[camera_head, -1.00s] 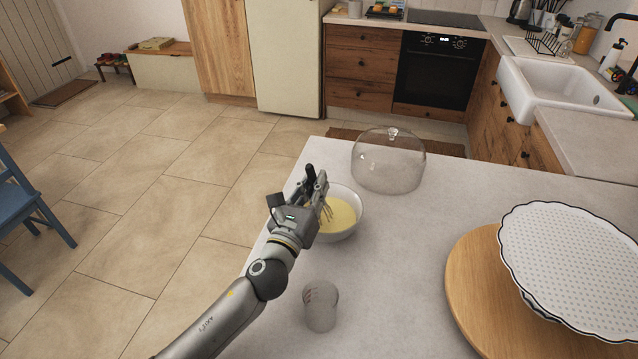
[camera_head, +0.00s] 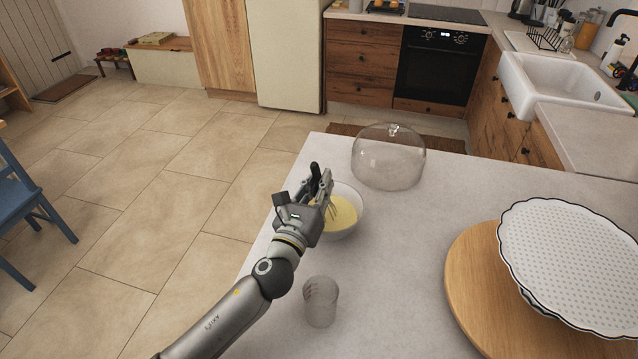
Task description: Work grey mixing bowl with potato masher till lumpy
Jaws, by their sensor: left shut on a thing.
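A pale grey-white mixing bowl (camera_head: 352,226) stands upright near the counter's left edge with a yellow mixture (camera_head: 344,212) in it. My left gripper (camera_head: 321,180) is over the bowl's left side, shut on the handle of a thin-wired tool (camera_head: 331,209), which looks like the masher or a whisk. The tool's wires point down into the bowl; their lower ends are hard to make out against the mixture. The gripper hides the handle and the bowl's left rim. My right gripper is not in view.
A clear measuring cup (camera_head: 320,303) stands in front of the bowl, close to my left forearm. A glass dome (camera_head: 388,158) is behind it to the right. A round wooden board (camera_head: 470,290) and a white scalloped plate (camera_head: 575,260) are at right. The counter's middle is clear.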

